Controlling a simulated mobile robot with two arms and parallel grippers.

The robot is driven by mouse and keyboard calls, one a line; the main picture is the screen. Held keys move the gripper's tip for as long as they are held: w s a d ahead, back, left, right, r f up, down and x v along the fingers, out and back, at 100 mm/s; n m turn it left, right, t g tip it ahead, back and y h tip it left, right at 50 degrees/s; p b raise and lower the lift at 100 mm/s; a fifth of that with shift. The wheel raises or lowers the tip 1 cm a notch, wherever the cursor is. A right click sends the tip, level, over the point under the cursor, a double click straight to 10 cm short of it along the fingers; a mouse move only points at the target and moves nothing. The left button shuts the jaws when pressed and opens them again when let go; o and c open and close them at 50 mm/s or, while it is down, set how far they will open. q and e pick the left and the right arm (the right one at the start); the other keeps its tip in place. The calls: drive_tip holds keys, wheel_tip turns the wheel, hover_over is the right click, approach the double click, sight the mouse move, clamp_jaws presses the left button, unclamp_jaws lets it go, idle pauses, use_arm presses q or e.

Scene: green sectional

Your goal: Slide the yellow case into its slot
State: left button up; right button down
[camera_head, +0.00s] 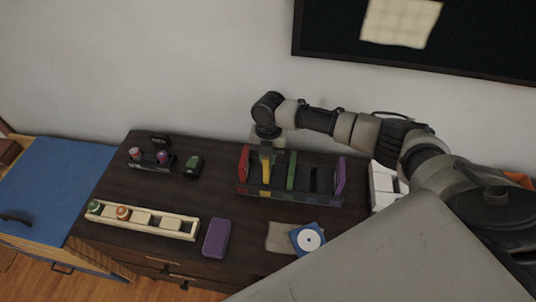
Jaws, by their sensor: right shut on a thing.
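The yellow case (266,171) is upright, with its lower part among the slots of a dark rack (318,159). My right gripper (267,147) is above it, pointing down and shut on its top. The rack has coloured marks along its front edge. A red case (244,166) stands to the left of the yellow one, a green case (291,170) to the right, and a purple one (339,178) at the right end. I cannot tell how deep the yellow case sits. My left gripper is not in view.
A purple box (216,238), a wooden tray (166,224) and a blue square with a white disc (307,239) lie in front on the dark dresser. Small items, including a green toy (194,167), stand at the back left. A white holder (383,186) is right of the rack.

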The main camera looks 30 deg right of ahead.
drive_tip(key=shift+p, duration=0.4)
idle(0.6)
drive_tip(key=shift+f+b, duration=2)
drive_tip(key=shift+f, duration=0.8)
drive_tip(key=c, duration=1)
unclamp_jaws()
drive_tip(key=shift+o, duration=0.2)
drive_tip(key=shift+r, duration=0.1)
drive_tip(key=r, duration=0.7)
drive_tip(key=w+r+b, duration=0.1)
drive_tip(key=r, duration=0.2)
drive_tip(key=shift+d+r, duration=0.3)
drive_tip(key=shift+d, duration=0.1)
